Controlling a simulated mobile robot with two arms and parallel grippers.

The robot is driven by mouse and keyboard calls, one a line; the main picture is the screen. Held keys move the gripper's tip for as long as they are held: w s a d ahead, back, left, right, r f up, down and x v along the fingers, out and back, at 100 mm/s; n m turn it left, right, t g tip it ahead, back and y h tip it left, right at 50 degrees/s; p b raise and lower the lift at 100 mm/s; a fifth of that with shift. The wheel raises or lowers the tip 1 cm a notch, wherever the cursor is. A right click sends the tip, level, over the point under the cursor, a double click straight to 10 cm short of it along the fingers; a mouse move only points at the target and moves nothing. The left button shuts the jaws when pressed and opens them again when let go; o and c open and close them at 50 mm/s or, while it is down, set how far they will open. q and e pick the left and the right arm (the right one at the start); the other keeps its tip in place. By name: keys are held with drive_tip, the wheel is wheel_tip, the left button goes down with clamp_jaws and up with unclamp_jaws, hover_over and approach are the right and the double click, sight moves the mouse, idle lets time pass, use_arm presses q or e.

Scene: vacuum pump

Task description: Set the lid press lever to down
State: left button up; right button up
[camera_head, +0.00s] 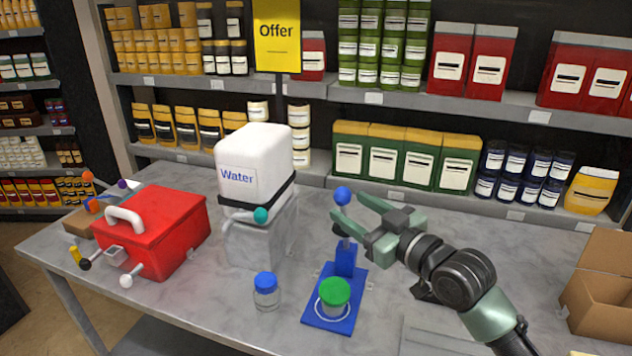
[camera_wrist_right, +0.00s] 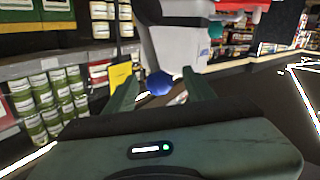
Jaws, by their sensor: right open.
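The lid press is a blue plate (camera_head: 329,315) with a short blue post (camera_head: 346,258) at its back. Its lever rises upright from the post and ends in a round blue knob (camera_head: 342,196). A jar with a green lid (camera_head: 335,291) stands on the plate. My right gripper (camera_head: 350,207) is open beside the top of the lever, its fingers pointing left at the knob. In the right wrist view the blue knob (camera_wrist_right: 159,83) shows between the fingertips; I cannot tell whether they touch it. My left gripper is not in view.
A small jar with a blue lid (camera_head: 266,290) stands left of the press. A white water container (camera_head: 253,165) sits on a stand behind it. A red box (camera_head: 160,228) with a white handle is at left. A cardboard box (camera_head: 600,290) is at right. Stocked shelves line the back.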

sight(348, 197)
drive_tip(key=shift+w+a+r+p, duration=0.3)
drive_tip(key=shift+w+r, duration=0.25)
drive_tip(key=shift+r, duration=0.05)
drive_tip(key=x, duration=0.1)
drive_tip(key=p+x, duration=0.1)
drive_tip(key=x, duration=0.1)
drive_tip(key=shift+r, duration=0.3)
drive_tip(key=x, duration=0.2)
drive_tip(key=shift+w+a+f+p, duration=0.2)
drive_tip(key=shift+w+f+p, duration=0.05)
drive_tip(key=shift+p, duration=0.15)
clamp_jaws()
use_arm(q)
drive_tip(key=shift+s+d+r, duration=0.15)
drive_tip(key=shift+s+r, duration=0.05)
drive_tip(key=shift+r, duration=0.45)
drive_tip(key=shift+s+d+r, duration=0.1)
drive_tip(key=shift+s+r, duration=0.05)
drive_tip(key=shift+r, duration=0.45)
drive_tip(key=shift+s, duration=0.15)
use_arm(e)
drive_tip(key=shift+f, duration=0.1)
